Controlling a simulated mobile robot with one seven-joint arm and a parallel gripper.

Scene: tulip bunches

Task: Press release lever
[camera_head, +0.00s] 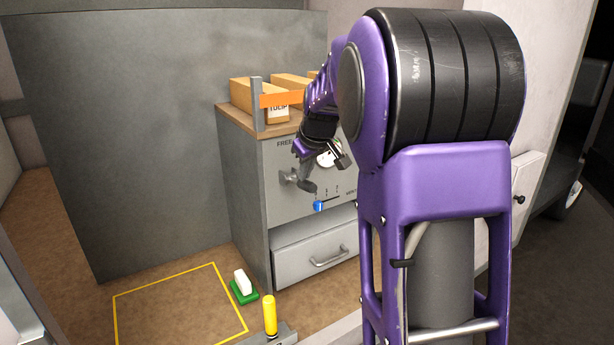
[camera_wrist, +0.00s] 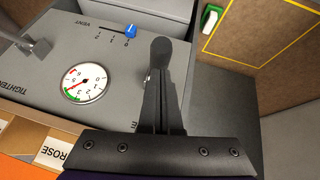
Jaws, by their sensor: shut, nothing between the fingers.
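The grey metal release lever (camera_head: 287,177) sticks out from the left part of the sloped panel on the grey cabinet, below lettering that starts "FREE". My gripper (camera_head: 308,187) points down in front of the panel, close to the lever on its right. In the wrist view, my shut, empty fingers (camera_wrist: 163,50) cover most of the lever. Only a small metallic bit shows at their left edge. I cannot tell whether the fingers touch the lever.
A white gauge (camera_wrist: 83,83), a blue vent slider (camera_wrist: 131,31) and a dark tightening handle (camera_wrist: 38,46) share the panel. A drawer (camera_head: 315,257) is below. Wooden boxes (camera_head: 252,95) stand on top. A yellow post (camera_head: 270,315) and a green-and-white block (camera_head: 243,287) are near the floor.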

